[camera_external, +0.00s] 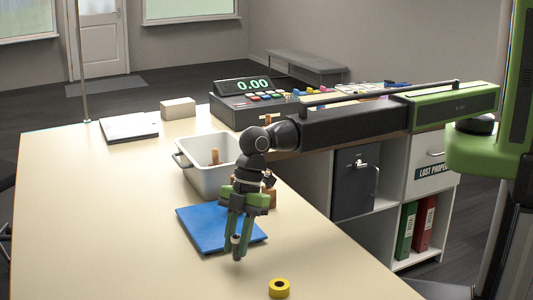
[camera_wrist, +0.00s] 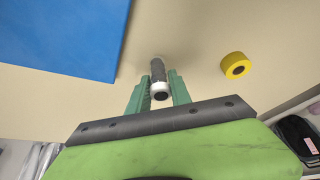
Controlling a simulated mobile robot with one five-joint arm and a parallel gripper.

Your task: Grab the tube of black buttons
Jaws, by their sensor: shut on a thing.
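The tube of black buttons (camera_wrist: 158,72) is a small dark cylinder with a white cap, between the two green fingers of my gripper (camera_wrist: 158,90) in the wrist view. My gripper is shut on it, with the capped end toward the camera. In the external view my gripper (camera_external: 238,248) points down beside the front right edge of the blue mat. There the tube's pale cap (camera_external: 235,239) shows small between the fingers; the rest is mostly hidden. I cannot tell whether the tube touches the counter.
A yellow tape roll (camera_external: 279,288) lies on the counter to the right. The blue mat (camera_external: 205,228) lies close on the left. A grey bin (camera_external: 195,183) stands behind it, and a till (camera_external: 250,110) is farther back.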

